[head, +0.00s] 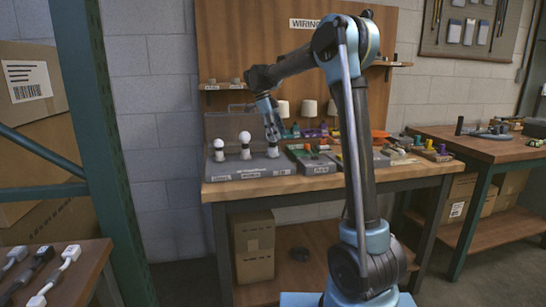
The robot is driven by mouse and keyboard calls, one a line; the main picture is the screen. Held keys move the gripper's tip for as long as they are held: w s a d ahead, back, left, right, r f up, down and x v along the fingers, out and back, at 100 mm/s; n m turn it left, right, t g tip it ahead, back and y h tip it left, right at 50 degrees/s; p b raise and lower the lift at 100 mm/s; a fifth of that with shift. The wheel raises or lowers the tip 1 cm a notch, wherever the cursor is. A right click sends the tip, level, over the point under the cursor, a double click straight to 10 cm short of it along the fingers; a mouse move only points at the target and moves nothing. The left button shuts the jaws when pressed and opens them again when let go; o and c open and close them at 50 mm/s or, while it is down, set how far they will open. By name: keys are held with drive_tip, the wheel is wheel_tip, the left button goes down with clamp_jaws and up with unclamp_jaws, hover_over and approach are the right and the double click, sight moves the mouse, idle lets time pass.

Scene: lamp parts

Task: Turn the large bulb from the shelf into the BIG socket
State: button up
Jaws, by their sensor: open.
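A grey socket board (240,172) lies on the left of the workbench, with labels on its front edge too small to read. Which socket is the BIG one cannot be read.
A narrow shelf (222,86) on the wooden wiring panel holds small pieces. White shades (309,108) stand behind the bench. A tray of coloured parts (312,160) lies right of the board. A green rack post (95,130) stands at the left.

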drive_tip(key=v, duration=0.9)
drive_tip(key=s+d+f+n+y, duration=0.1)
drive_tip(key=s+d+f+n, duration=0.25)
drive_tip(key=s+d, duration=0.3)
drive_tip(key=s+d+f+n+t+y, duration=0.1)
drive_tip(key=s+d+f+n, duration=0.1)
drive_tip(key=s+d+n, duration=0.35)
drive_tip(key=s+d+f+n+y, duration=0.1)
drive_tip(key=s+d+f+n, duration=0.1)
drive_tip(key=s+d, duration=0.55)
drive_tip(key=s+d+f+n+t, duration=0.1)
drive_tip(key=s+d+f+n, duration=0.2)
drive_tip(key=s+f, duration=0.7)
drive_tip(key=s+d+f+n+t+y, duration=0.1)
drive_tip(key=s+d+f+n, duration=0.2)
drive_tip(key=s+f+n, duration=0.3)
drive_tip(key=s+f, duration=0.5)
drive_tip(key=f, duration=0.1)
drive_tip(key=shift+s+d+f+n, duration=0.15)
drive_tip(key=shift+f+n, duration=0.25)
drive_tip(key=shift+w+f, duration=0.2)
drive_tip(key=shift+w, duration=0.25)
